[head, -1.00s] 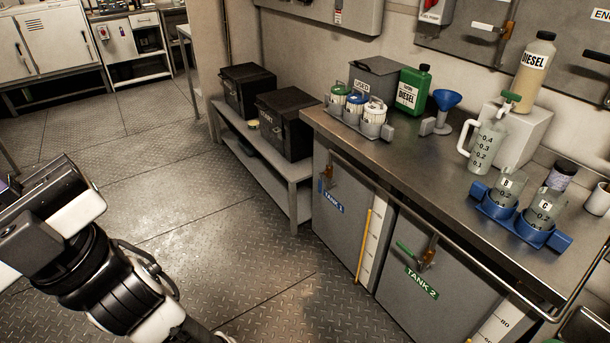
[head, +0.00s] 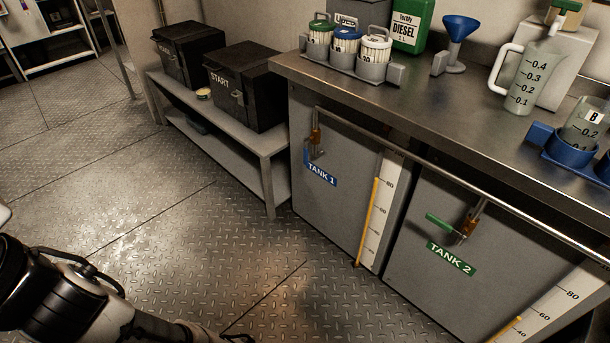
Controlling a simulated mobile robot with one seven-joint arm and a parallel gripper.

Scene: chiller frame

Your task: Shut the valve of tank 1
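The tank 1 valve (head: 315,138) is a small brass valve on the upper left of the grey tank 1 front, just below the bench rail. Its narrow blue lever (head: 307,156) appears to hang down beside the valve body; it is small and dark, so its exact angle is hard to tell. The blue TANK 1 label (head: 320,174) is just below it. My arm shows at the lower left, well away from the valve. My gripper is outside the picture.
The tank 2 valve (head: 470,226) has a green lever pointing left, above its green label (head: 451,258). A metal rail (head: 440,168) runs along the bench front. A low shelf (head: 268,172) with black boxes stands left of tank 1. The floor before it is clear.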

